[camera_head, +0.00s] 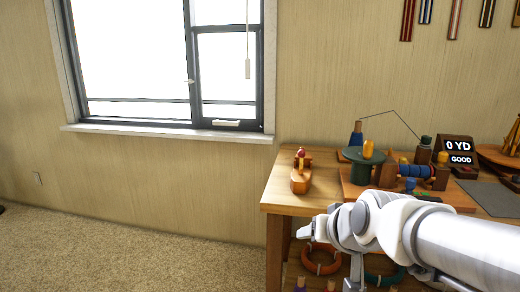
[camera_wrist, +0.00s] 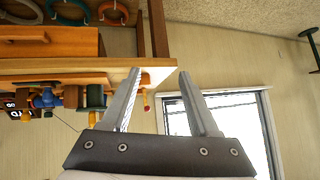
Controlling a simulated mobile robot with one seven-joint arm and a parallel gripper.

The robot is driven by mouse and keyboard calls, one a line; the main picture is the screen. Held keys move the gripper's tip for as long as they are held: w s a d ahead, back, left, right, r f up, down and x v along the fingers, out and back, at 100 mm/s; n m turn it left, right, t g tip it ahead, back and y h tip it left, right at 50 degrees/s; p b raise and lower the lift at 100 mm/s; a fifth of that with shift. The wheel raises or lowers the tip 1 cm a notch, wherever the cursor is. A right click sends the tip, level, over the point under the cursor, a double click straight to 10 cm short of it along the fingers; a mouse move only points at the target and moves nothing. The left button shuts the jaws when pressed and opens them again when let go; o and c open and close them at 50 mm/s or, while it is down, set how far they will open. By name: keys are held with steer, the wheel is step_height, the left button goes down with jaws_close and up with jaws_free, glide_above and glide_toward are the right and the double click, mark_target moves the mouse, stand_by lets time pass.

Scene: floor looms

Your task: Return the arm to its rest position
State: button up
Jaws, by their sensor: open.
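My white arm reaches in from the right of the head view, in front of the wooden workbench (camera_head: 285,193). My gripper (camera_head: 306,231) points left, near the bench's front left corner, and its fingers look small there. In the wrist view my gripper (camera_wrist: 157,85) has its two grey fingers spread apart with nothing between them. The wrist picture is turned upside down, with the bench (camera_wrist: 70,70) at the left and the window (camera_wrist: 235,125) behind the right finger.
On the bench stand a small wooden shuttle-like piece (camera_head: 300,180), a green spool stand (camera_head: 361,167), a winder with blue thread (camera_head: 415,171) and a display (camera_head: 459,150) reading "0 YD GOOD". The carpet (camera_head: 130,255) at left is clear.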

steer(key=s+d+f+g+h, duration=0.1)
steer(key=s+d+g, duration=0.1)
steer(key=s, duration=0.6)
steer(key=s+d+f+g+h, duration=0.1)
steer(key=s+g, duration=0.1)
steer(key=s, duration=0.6)
step_height(320, 180, up, 29)
steer(key=p, duration=2.8)
steer(key=shift+w+f+n+p, duration=0.2)
steer(key=shift+n+p, duration=0.1)
steer(key=shift+n, duration=0.1)
